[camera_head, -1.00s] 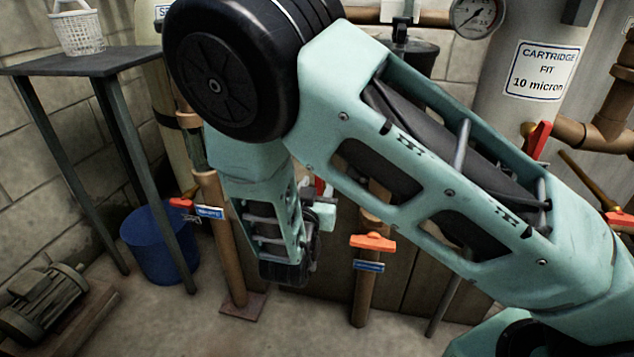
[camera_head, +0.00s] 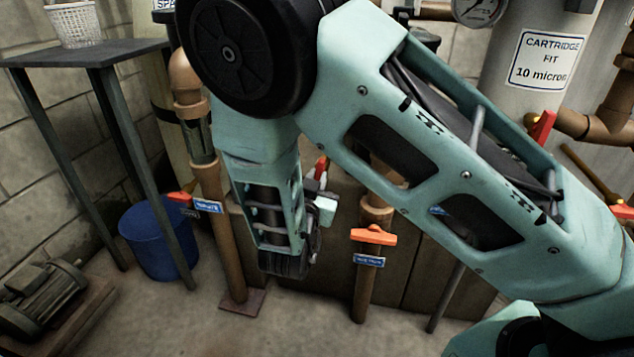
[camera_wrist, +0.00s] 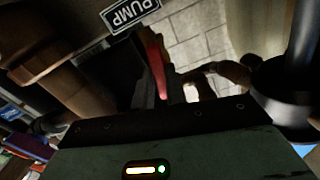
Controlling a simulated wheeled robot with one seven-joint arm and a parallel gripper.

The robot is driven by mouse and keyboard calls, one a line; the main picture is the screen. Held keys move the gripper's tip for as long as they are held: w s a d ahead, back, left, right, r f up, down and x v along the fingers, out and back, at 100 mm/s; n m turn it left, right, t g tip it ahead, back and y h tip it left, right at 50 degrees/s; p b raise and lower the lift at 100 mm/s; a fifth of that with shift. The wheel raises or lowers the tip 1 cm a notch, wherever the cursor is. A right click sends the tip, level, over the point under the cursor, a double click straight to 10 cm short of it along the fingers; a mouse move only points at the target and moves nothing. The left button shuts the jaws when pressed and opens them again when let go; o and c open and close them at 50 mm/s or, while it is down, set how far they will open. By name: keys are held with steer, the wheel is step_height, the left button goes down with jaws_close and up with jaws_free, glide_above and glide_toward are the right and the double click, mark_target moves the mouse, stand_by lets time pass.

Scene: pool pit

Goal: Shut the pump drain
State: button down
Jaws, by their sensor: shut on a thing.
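A label reading "PUMP" (camera_wrist: 130,13) shows at the top of the wrist view; the rest of its text is cut off. Below it, a red valve handle (camera_wrist: 156,62) stands between the dark fingers of my gripper (camera_wrist: 160,88), which is shut on it. In the head view the red handle (camera_head: 320,168) shows just above my gripper (camera_head: 318,188), in front of the brown panelling. The valve body under the handle is hidden by my gripper and arm. I cannot tell from here whether the valve is fully closed.
An orange valve handle (camera_head: 374,236) sits on a brown pipe right of my gripper. Another orange handle (camera_head: 180,198) with a blue label (camera_head: 208,206) is on the left pipe. A blue bucket (camera_head: 158,240), table (camera_head: 85,55) and motor (camera_head: 42,292) stand left.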

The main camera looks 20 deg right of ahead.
steer(key=shift+f+m+b, duration=0.1)
steer(key=shift+m+b, duration=8)
steer(key=shift+b, duration=0.45)
steer(key=c, duration=1.3)
jaws_free()
steer(key=shift+s, duration=0.1)
steer(key=v, duration=0.7)
